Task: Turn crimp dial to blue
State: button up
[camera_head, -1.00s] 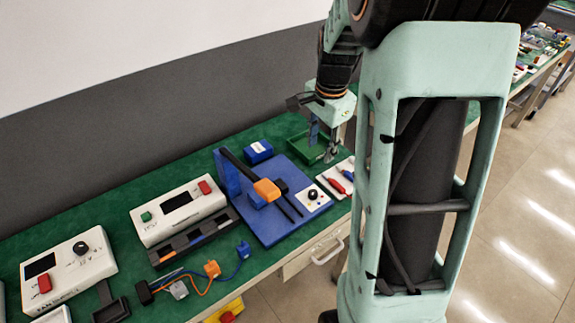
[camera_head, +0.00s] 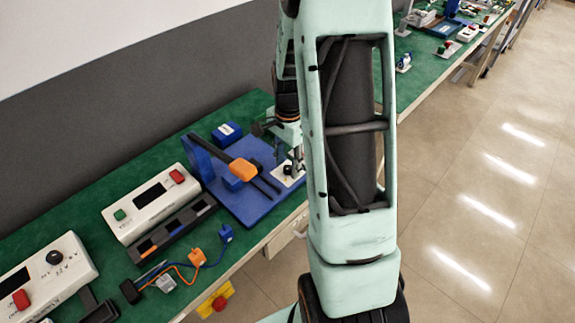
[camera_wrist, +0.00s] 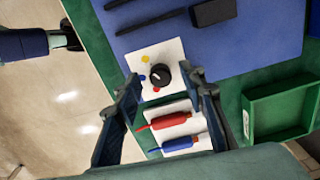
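The crimp dial (camera_wrist: 161,74) is a black round knob on a white plate (camera_wrist: 172,53) at the edge of a blue board. Yellow (camera_wrist: 145,58), blue (camera_wrist: 143,77) and red (camera_wrist: 156,91) dots lie around it. I cannot tell for sure which dot the knob points to. My gripper (camera_wrist: 162,79) is open, with one finger on each side of the dial in the wrist view. I cannot tell whether the fingers touch it. In the head view my gripper (camera_head: 297,168) is over the white plate (camera_head: 286,181) and hides much of the dial.
A white tray with red (camera_wrist: 171,121) and blue (camera_wrist: 178,145) tools lies close beside the dial plate. A green open bin (camera_wrist: 282,108) stands to the right. The blue board carries an orange-handled lever (camera_head: 241,170). White control boxes (camera_head: 150,202) stand to its left.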

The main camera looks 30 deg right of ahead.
jog(key=shift+f, duration=0.5)
grip_shut()
jog(key=shift+n, duration=0.4)
jog(key=n+b, duration=0.1)
jog(key=n, duration=0.3)
jog(key=shift+n, duration=0.4)
jog(key=n, duration=0.6)
jog(key=shift+d, duration=0.1)
jog(key=shift+r, duration=0.1)
